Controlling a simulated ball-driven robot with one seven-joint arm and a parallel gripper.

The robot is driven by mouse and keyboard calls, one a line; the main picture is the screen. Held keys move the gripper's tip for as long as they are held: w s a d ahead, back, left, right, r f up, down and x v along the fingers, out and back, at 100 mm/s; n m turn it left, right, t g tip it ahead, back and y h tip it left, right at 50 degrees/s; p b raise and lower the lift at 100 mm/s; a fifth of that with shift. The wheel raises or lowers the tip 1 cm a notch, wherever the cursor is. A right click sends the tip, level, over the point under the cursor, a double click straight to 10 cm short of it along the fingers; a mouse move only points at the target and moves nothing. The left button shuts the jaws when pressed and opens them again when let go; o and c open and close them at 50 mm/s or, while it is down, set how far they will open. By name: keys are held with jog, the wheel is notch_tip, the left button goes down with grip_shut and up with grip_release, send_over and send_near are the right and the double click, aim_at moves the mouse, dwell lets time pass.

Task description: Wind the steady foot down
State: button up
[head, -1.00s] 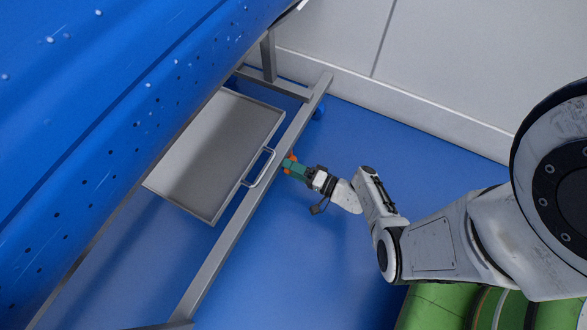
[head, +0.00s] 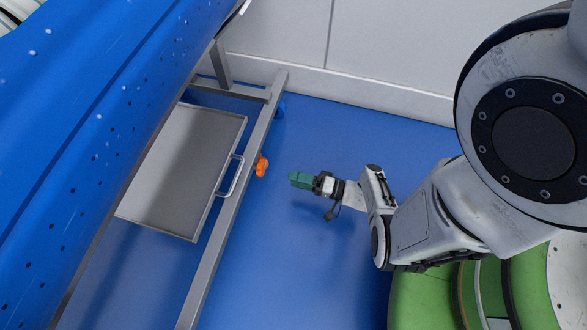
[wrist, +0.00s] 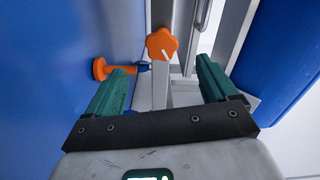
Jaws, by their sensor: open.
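The steady foot's orange lobed knob (head: 262,165) sits on the outer side of the carrier's grey lower rail (head: 236,196). In the wrist view the knob (wrist: 162,43) has a pale line on its face. The orange foot pad (wrist: 99,68) is on a short stem to its left, toward the blue floor; I cannot tell whether it touches. My gripper (head: 291,180) is to the right of the knob in the head view, apart from it. In the wrist view its green fingers (wrist: 164,84) are open and empty, with the knob beyond the gap between them.
A grey tray with a handle (head: 234,176) lies just inside the rail. The large blue tub (head: 90,120) overhangs at the left. A pale wall (head: 370,50) stands behind. Blue floor (head: 330,130) is clear around my gripper.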

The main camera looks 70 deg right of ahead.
aim_at(264, 169)
jog(key=w+m+p, duration=0.1)
jog(key=w+m, duration=0.2)
jog(key=m, duration=0.4)
jog(key=w+m, duration=0.4)
jog(key=m, duration=0.3)
jog(key=w+m+p, duration=0.1)
jog(key=w+m, duration=0.2)
jog(key=m, duration=0.4)
jog(key=shift+w+d+r+m+p, duration=0.15)
jog(key=shift+d+r+m+p, duration=0.15)
jog(key=shift+c, duration=0.5)
jog(key=c, duration=1)
jog(key=shift+o, duration=0.2)
